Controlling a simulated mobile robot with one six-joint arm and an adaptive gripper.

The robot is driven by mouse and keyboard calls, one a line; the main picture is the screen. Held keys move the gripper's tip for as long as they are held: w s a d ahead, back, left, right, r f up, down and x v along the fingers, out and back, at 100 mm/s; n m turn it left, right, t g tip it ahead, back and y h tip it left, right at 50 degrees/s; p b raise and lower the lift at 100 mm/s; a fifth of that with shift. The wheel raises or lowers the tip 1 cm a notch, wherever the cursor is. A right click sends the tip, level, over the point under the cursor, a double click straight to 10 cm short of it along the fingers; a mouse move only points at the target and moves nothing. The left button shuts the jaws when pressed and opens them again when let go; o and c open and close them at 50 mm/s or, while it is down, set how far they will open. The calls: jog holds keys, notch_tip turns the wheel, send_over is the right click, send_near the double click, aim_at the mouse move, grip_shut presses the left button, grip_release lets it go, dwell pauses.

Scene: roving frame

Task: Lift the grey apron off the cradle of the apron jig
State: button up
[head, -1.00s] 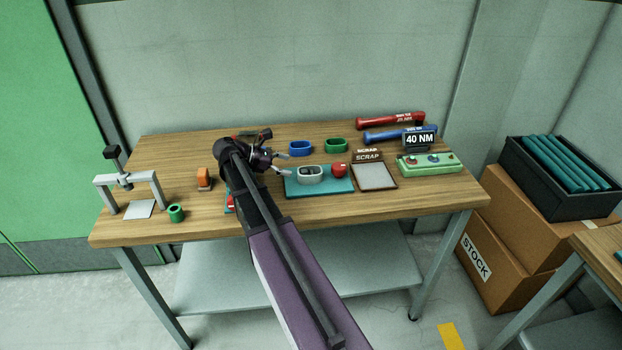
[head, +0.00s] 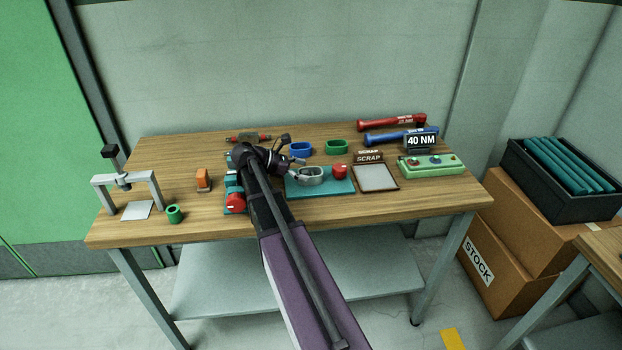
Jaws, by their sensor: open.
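A grey oval ring-shaped part (head: 314,177), which I take to be the apron, sits on a teal plate (head: 340,187) with a red knob (head: 340,171) at its right. I take this plate to be the apron jig; the cradle under the part cannot be made out. My gripper (head: 296,167) is open at the left end of the grey part, its fingers close to it and overlapping it in the view. Whether they touch it I cannot tell.
Blue (head: 300,149) and green (head: 336,147) rings stand behind the jig. A scrap tray (head: 377,178) and green button box (head: 432,166) are to the right. Another teal fixture with a red knob (head: 236,203) is partly behind my arm. Bare wood lies along the front edge.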

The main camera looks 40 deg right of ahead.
jog(key=shift+b+x, duration=0.3)
jog(key=shift+x, duration=1.05)
jog(key=c, duration=1)
